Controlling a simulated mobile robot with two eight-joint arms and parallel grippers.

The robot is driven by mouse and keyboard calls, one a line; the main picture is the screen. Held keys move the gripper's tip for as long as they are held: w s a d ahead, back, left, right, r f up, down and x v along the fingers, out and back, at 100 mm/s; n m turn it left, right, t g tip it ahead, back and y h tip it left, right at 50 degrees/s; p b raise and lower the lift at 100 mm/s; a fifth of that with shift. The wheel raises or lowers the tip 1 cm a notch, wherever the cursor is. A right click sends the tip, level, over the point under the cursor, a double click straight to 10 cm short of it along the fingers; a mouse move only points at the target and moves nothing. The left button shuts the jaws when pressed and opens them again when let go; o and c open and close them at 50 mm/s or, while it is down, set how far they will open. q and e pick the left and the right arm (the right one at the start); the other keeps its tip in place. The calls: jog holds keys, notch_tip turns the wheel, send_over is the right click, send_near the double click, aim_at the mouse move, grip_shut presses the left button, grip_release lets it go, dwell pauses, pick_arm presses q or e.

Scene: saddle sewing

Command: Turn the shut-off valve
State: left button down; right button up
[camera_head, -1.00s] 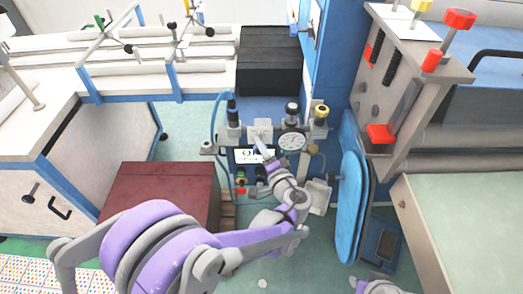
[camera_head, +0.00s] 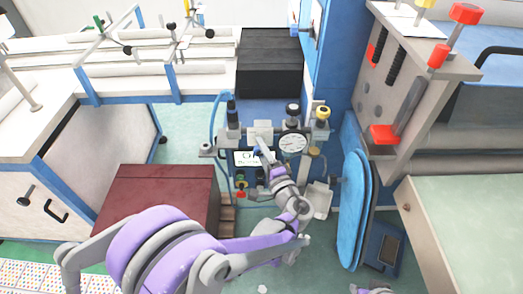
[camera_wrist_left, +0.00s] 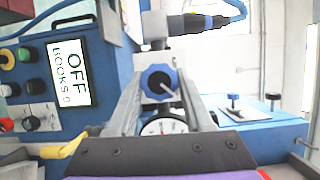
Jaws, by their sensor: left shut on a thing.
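The shut-off valve has a blue knob (camera_wrist_left: 160,82), which sits between the two grey fingers of my left gripper in the left wrist view. My left gripper (camera_wrist_left: 161,97) is shut on this knob. In the head view the left gripper (camera_head: 263,150) reaches the front of the machine's valve panel, just left of the round gauge (camera_head: 293,143). The knob (camera_head: 257,150) shows only as a small blue spot there, mostly covered by the fingers. Only a small piece of my right arm shows at the bottom edge, without its gripper.
A display (camera_wrist_left: 68,73) reading "OFF" and several buttons are beside the knob. A yellow lever (camera_wrist_left: 65,146) shows at lower left in the wrist view. In the head view, a dark red box (camera_head: 160,205) stands left and a blue padded panel (camera_head: 352,200) right.

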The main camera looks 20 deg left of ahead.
pick_arm(q)
jog(key=shift+c, duration=1.5)
grip_release()
jog(key=v, duration=1.1)
